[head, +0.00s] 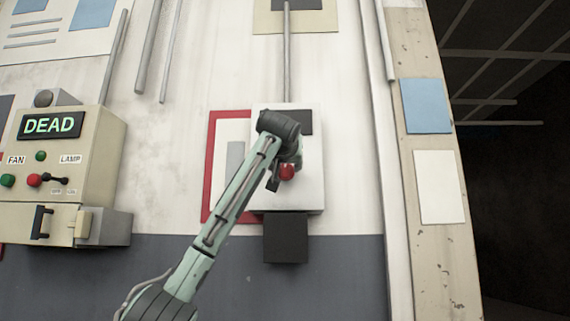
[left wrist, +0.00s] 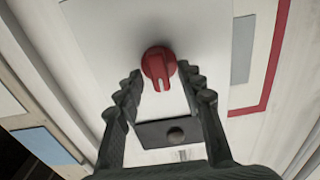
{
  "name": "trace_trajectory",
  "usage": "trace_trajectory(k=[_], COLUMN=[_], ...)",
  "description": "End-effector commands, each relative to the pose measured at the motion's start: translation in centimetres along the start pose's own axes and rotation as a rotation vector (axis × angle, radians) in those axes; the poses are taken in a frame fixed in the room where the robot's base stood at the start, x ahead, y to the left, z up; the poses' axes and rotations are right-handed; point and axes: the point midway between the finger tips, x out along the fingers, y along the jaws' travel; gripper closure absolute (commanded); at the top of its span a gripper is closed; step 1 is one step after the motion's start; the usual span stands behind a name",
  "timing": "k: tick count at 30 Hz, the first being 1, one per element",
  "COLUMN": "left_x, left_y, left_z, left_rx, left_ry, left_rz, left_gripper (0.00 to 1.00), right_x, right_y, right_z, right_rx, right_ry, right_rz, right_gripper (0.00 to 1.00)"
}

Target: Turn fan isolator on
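The fan isolator appears to be the pale wall box (head: 314,165) with a red rotary knob (head: 288,172); no label on it is legible. My left gripper (head: 281,178) is in front of the box, and my arm hides part of it. In the left wrist view the red knob (left wrist: 158,66) has a pale slot pointing toward the bottom of the picture. The left gripper (left wrist: 161,78) is open there, with its dark fingers on either side of the knob's lower end. Contact cannot be told. My right gripper is in neither view.
A beige control box (head: 88,150) at the left has a lit display reading DEAD, FAN and LAMP labels and small buttons. A red frame (head: 209,165) is left of the isolator. A dark block (head: 286,240) is below it, and a vertical conduit (head: 287,55) above.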

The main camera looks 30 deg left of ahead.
Motion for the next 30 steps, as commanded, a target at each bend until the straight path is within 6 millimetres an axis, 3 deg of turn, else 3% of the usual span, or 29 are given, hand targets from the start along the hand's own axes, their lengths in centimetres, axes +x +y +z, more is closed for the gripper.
trace_trajectory(k=[8, 17, 30], left_x=[0.15, 0.13, 0.12], left_y=[0.0, 0.01, 0.09], left_z=[0.05, 0.04, 0.06], left_rx=[0.0, 0.0, 0.051], left_ry=[0.0, 0.0, -0.001], left_rz=[0.0, 0.0, 0.001], left_gripper=[0.62, 0.99, 1.0], right_x=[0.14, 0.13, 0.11], right_y=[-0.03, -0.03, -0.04], right_z=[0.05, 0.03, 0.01], right_rx=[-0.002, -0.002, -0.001], right_ry=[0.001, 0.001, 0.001], right_rz=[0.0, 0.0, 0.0], right_gripper=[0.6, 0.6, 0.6])
